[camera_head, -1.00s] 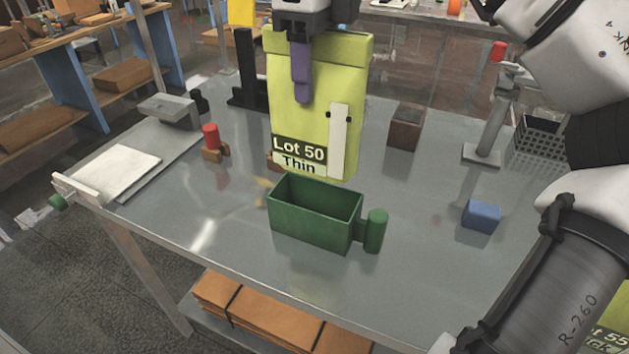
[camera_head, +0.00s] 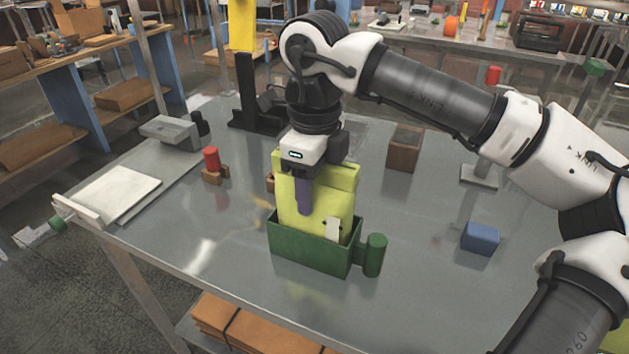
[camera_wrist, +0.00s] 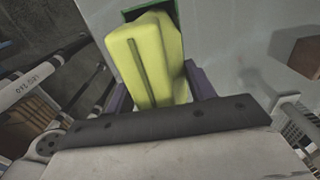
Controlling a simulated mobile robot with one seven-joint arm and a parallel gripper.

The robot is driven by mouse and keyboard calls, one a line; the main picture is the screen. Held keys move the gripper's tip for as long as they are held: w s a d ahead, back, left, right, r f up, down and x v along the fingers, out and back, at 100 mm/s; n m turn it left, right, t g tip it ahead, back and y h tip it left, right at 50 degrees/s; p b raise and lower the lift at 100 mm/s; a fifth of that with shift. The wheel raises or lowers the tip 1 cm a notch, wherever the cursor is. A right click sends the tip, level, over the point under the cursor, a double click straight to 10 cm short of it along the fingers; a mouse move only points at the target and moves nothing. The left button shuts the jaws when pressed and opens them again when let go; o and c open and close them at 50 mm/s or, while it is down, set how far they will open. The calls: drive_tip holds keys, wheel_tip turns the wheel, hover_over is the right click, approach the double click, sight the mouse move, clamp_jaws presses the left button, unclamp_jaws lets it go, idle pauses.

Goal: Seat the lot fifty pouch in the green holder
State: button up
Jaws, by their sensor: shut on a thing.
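The yellow-green lot fifty pouch (camera_head: 324,210) stands upright with its lower part inside the green holder (camera_head: 305,250) on the metal table.
A blue block (camera_head: 480,237) lies to the right of the holder, and a brown block (camera_head: 403,148) stands behind. A red-topped piece (camera_head: 212,160) and a white pad (camera_head: 115,192) are to the left. The table in front of the holder is clear.

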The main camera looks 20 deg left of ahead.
drive_tip(key=o, duration=0.7)
drive_tip(key=shift+f, duration=0.15)
drive_tip(key=o, duration=0.5)
wheel_tip(320, 180, up, 12)
drive_tip(key=shift+r, duration=0.25)
